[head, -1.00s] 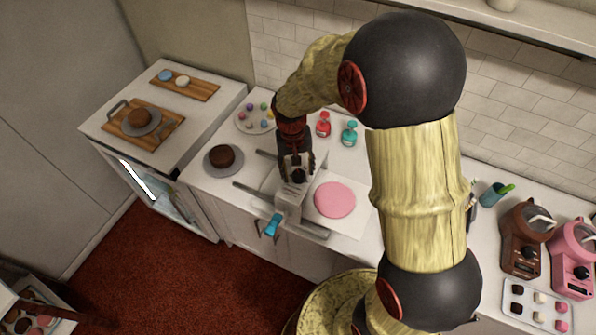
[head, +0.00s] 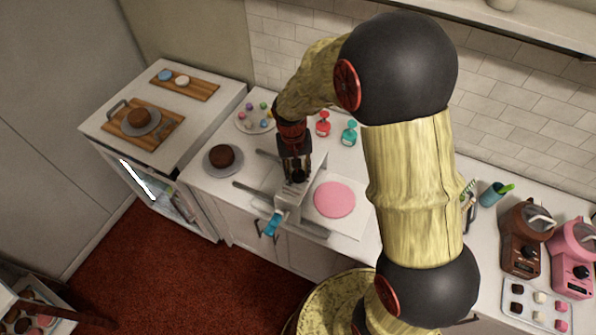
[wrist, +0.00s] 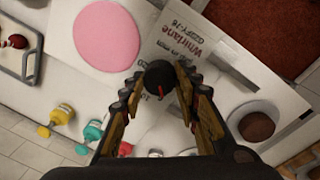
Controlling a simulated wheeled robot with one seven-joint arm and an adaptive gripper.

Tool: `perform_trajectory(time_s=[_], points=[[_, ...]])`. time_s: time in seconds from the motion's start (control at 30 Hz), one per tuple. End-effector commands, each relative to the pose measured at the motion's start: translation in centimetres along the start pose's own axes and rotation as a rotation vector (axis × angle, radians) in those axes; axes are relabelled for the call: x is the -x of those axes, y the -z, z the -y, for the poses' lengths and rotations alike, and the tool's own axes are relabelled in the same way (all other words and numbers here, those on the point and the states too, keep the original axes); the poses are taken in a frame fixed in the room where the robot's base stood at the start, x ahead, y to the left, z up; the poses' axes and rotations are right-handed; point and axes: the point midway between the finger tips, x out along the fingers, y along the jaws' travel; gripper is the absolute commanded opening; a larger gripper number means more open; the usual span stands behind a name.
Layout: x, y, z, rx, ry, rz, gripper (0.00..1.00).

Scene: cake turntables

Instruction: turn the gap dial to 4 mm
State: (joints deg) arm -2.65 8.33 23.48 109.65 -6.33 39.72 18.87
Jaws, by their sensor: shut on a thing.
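The dough sheeter (head: 287,198) stands on the counter, with a blue handle (head: 272,224) at its front. In the wrist view its white face (wrist: 172,48) carries upside-down lettering reading "Whirlane". The gap dial is a round black knob (wrist: 159,74) on that face, with a thin red mark beside it. My gripper (wrist: 158,78) points down at the sheeter, its two fingers closed in on either side of the knob. In the head view my gripper (head: 298,177) covers the dial. The scale around the knob is mostly hidden, so I cannot read the setting.
A pink dough disc (head: 335,199) lies on the sheeter's right side. A chocolate cake (head: 221,156) on a grey turntable is to the left. Red (head: 323,124) and teal (head: 349,132) bottles and a plate of coloured balls (head: 247,119) stand behind.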

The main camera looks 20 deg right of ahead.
Motion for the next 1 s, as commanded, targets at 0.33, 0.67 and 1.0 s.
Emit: perform_trajectory(time_s=[0.33,0.67,1.0], points=[[0.01,0.00,0.02,0.003,0.000,-0.001,0.06],[0.04,-0.01,0.02,0.118,0.000,-0.009,0.06],[0.06,-0.09,-0.02,0.396,0.000,-0.029,0.06]])
